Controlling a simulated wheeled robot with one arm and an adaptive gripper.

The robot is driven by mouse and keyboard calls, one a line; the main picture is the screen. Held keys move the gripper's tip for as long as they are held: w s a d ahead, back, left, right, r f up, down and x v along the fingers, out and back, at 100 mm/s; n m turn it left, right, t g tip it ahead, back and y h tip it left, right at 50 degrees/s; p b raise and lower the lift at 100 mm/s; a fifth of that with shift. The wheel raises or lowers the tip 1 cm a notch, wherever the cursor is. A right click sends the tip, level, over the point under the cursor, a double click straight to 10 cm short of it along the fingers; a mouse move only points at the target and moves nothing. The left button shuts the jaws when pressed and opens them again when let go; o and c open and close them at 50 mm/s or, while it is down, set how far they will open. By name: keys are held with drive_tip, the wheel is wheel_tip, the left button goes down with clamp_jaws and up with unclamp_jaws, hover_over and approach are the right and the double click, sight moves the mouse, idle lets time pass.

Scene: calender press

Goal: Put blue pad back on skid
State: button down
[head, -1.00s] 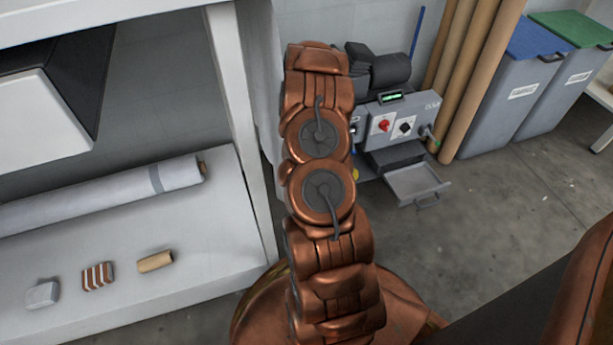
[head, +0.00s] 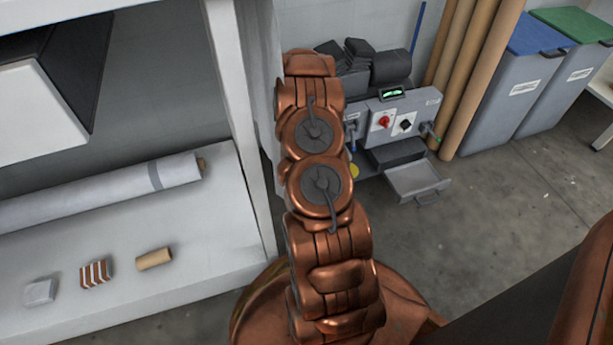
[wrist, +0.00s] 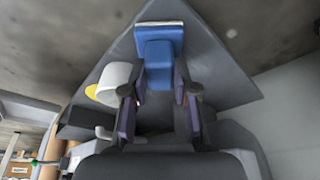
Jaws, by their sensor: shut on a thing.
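The blue pad (wrist: 159,24) is near the top middle of the wrist view, with a narrower blue part extending toward my fingers. My gripper (wrist: 159,82) has its two fingers on either side of that blue part and is shut on it. A broad grey angled surface (wrist: 218,72) lies behind the pad; I cannot tell whether the pad touches it. In the head view my arm hides the gripper and the pad. I cannot identify the skid in either view.
In the head view a grey machine (head: 405,113) with knobs and an open drawer (head: 418,182) stands beyond my arm. A white shelf (head: 215,245) is at left, bins (head: 515,95) at right.

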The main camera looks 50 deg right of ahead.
drive_tip(key=shift+f, duration=0.15)
drive_tip(key=c, duration=0.9)
unclamp_jaws()
drive_tip(key=shift+a+r+p, duration=0.1)
drive_tip(key=shift+r+p, duration=0.25)
drive_tip(key=shift+r, duration=0.15)
drive_tip(key=p+v, duration=0.2)
drive_tip(key=v, duration=0.9)
drive_tip(key=shift+r, duration=0.2)
drive_tip(key=shift+s+a, duration=0.1)
